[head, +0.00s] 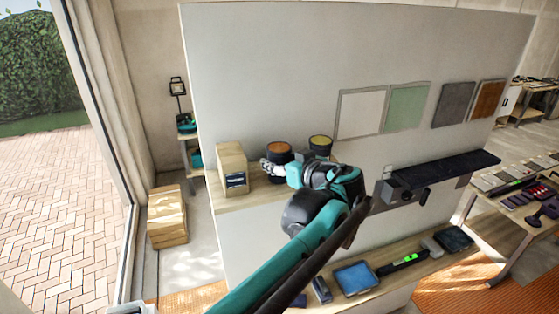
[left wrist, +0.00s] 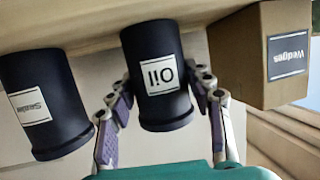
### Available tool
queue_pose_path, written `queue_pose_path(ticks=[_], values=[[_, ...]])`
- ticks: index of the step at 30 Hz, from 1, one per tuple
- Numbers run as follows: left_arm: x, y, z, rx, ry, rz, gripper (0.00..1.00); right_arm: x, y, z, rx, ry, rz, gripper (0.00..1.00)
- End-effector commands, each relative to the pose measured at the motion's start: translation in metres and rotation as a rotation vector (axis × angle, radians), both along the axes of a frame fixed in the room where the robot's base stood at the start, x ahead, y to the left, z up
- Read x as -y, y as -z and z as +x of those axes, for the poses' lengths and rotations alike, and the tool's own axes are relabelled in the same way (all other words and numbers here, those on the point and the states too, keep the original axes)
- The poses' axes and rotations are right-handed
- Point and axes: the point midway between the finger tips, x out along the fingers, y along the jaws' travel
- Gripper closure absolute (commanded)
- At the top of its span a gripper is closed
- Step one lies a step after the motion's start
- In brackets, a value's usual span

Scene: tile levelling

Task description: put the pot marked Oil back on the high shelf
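The pot marked Oil (left wrist: 150,60) is a black cylinder with a white label, upside down in the left wrist view. In the head view the pot (head: 279,150) is at the wooden high shelf (head: 225,201), between a box and another pot. Its base looks level with the shelf; any small gap cannot be made out. My left gripper (left wrist: 162,85) has one finger on each side of the pot, tips close against its wall, and seems shut on it. In the head view the gripper (head: 272,169) is partly hidden by my arm. My right gripper is not in view.
A second black pot (left wrist: 42,100), its label partly readable as "Seale", stands beside the Oil pot. A cardboard box marked Wedges (left wrist: 235,60) stands on the other side.

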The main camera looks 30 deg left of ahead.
Motion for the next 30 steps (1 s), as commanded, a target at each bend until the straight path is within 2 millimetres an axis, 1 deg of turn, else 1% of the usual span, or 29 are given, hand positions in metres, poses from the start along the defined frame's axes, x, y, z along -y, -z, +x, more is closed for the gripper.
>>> queue_pose_path(ticks=[9, 12, 17, 24, 30], values=[[0.0, -0.001, 0.0, 0.0, 0.0, 0.0, 0.31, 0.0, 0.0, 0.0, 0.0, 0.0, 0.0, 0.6], [0.0, -0.005, 0.0, 0.0, 0.0, 0.0, 0.31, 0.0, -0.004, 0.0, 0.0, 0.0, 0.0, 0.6], [0.021, -0.009, -0.011, -0.001, 0.004, 0.0, 0.31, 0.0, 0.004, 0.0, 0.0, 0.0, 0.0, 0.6], [0.066, -0.024, -0.036, -0.001, 0.006, -0.001, 0.31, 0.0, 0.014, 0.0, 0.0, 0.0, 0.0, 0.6], [0.092, -0.034, -0.051, -0.001, 0.003, 0.001, 0.31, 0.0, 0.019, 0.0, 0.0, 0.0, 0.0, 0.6]])
